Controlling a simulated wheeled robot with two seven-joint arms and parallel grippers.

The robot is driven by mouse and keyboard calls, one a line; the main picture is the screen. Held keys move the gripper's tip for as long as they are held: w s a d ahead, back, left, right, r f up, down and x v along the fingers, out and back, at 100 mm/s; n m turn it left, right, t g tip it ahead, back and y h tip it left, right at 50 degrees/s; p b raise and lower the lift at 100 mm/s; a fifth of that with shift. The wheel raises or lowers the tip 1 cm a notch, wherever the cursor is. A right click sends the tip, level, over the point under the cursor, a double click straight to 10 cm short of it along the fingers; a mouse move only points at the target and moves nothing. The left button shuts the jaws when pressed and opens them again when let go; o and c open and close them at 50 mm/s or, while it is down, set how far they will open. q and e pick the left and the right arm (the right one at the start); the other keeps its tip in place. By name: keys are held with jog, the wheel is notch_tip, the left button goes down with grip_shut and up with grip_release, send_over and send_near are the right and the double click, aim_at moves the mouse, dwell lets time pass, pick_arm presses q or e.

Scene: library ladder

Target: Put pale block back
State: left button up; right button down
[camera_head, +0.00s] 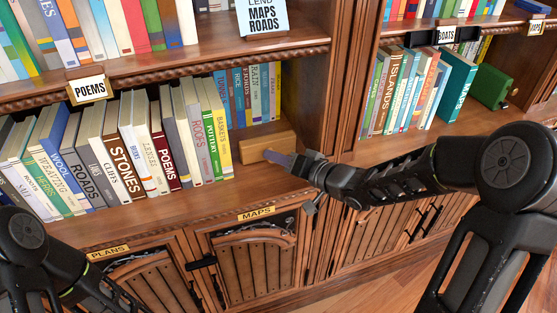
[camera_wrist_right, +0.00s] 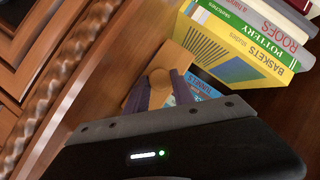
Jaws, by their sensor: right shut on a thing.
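The pale block (camera_head: 262,143) is a plain tan wooden block with a round knob. It sits on the shelf just right of the yellow Baskets book (camera_head: 220,131), in front of a row of upright books. In the right wrist view the block (camera_wrist_right: 176,56) shows its knob (camera_wrist_right: 160,78) between my purple fingers. My right gripper (camera_head: 278,158) reaches in from the right and is shut on the knob; it also shows in the right wrist view (camera_wrist_right: 160,92). My left arm shows at the lower left, but its gripper is out of view.
A wooden upright (camera_head: 318,75) stands close to the right of the block. Leaning books, including Poems (camera_head: 165,158), fill the shelf to the left. Cupboard doors (camera_head: 258,257) lie below. The shelf front by the block is bare.

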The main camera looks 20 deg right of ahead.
jog(key=c, duration=1.3)
grip_release()
jog(key=shift+f, duration=0.1)
jog(key=shift+c, duration=0.2)
jog(key=shift+r, duration=0.2)
jog(key=p+v, duration=0.2)
jog(key=v, duration=1)
jog(key=shift+s+f, duration=0.1)
